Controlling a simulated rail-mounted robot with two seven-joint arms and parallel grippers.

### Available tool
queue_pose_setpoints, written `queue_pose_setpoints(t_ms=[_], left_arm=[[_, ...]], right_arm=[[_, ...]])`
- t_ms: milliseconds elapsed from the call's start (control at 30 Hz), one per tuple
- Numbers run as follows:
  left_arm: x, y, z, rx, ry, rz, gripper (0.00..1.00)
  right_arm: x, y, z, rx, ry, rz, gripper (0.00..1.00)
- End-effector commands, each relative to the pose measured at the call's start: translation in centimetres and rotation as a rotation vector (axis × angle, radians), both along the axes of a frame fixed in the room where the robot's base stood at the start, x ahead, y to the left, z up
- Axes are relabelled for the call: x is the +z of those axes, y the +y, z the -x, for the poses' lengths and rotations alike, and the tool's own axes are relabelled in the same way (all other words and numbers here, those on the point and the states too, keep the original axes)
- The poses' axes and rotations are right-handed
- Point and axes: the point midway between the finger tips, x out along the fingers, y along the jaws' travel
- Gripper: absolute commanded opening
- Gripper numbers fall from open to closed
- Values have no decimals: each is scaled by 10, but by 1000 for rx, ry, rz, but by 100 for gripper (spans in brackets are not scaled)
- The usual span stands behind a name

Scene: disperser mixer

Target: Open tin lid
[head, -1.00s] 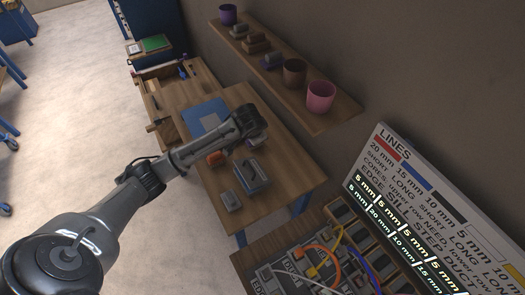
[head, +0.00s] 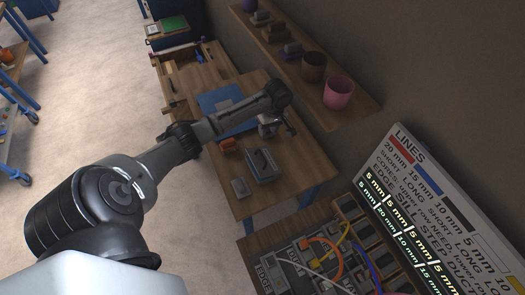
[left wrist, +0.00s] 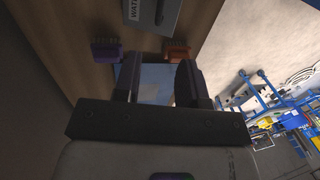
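A grey box-shaped container (head: 262,168) with a dark raised part on top sits on the wooden bench; I cannot tell for sure that it is the tin. Its grey top, with partly cut-off lettering, appears to show at the upper edge of the left wrist view (left wrist: 152,14). A smaller grey block (head: 240,187) lies beside it. My left gripper (head: 287,128) is over the bench on the wall side, beyond the container and apart from it. In the left wrist view its two fingers (left wrist: 157,82) are spread with nothing seen between them. My right gripper is not in view.
An orange brush-like item (head: 229,145) and a purple one (left wrist: 106,50) lie near a blue sheet (head: 222,99). A wall shelf with a pink cup (head: 338,92) overhangs the bench's right side. A lettered board (head: 440,210) and a cable tray stand nearer.

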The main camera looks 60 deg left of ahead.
Motion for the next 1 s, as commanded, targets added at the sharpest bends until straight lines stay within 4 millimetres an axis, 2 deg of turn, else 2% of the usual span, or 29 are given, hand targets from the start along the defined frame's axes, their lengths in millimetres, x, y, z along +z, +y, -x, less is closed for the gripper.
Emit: queue_pose_setpoints(t_ms=[167, 600, 800, 1000], left_arm=[[-19, 0, 5, 11, 5, -2, 38], [-97, 1, 19, 10, 3, -2, 38], [-120, 1, 23, 8, 2, -2, 38], [-132, 1, 26, 8, 1, -3, 38]], right_arm=[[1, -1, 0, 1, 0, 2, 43], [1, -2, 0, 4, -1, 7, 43], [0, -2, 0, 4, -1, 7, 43], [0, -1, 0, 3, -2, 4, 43]])
